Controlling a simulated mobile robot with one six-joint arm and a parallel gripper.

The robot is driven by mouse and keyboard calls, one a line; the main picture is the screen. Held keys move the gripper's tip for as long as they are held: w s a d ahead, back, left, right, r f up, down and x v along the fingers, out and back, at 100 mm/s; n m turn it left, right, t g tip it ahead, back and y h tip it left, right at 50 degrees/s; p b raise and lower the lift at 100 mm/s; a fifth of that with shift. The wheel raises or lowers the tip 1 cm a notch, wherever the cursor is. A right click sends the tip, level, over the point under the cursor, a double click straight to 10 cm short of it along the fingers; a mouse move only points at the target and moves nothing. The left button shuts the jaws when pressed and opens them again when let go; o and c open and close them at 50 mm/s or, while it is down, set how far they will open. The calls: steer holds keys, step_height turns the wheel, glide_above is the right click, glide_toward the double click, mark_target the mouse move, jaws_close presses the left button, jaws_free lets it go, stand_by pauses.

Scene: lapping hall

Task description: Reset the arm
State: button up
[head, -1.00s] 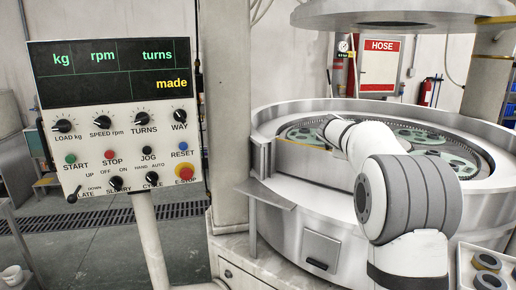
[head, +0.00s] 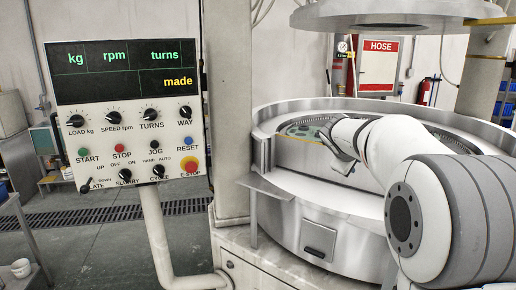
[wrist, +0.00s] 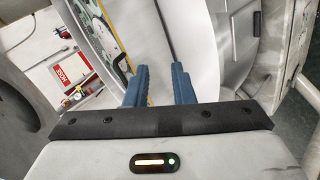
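My arm reaches in from the right of the head view over the round lapping machine (head: 290,215). My gripper (head: 343,150) is over the machine's near rim, partly hidden by my own wrist. In the wrist view my gripper (wrist: 159,80) shows two blue fingers standing apart with nothing held between them. Beyond them are the pale curved machine wall and a strip of the green and white plate (wrist: 102,32).
A control panel (head: 125,120) with knobs and buttons stands at the left on a bent post. A grey column (head: 229,110) stands beside the machine. The machine's raised upper plate (head: 390,12) hangs above. A small shelf (head: 265,187) juts from the rim.

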steer(key=s+a+f+m+g+y, duration=0.1)
steer(key=s+a+f, duration=0.3)
steer(key=s, duration=0.8)
steer(key=s+a+f+m+g+y, duration=0.2)
steer(key=s+f, duration=0.4)
steer(key=s, duration=0.6)
steer(key=s+a+f+m+g+y, duration=0.2)
steer(key=s+a, duration=0.4)
steer(key=s, duration=0.6)
step_height(320, 180, down, 3)
steer(key=m+y, duration=0.1)
steer(key=m, duration=0.1)
steer(key=shift+s+m, duration=0.35)
steer(key=shift+m, duration=0.05)
steer(key=shift+a+r, duration=0.1)
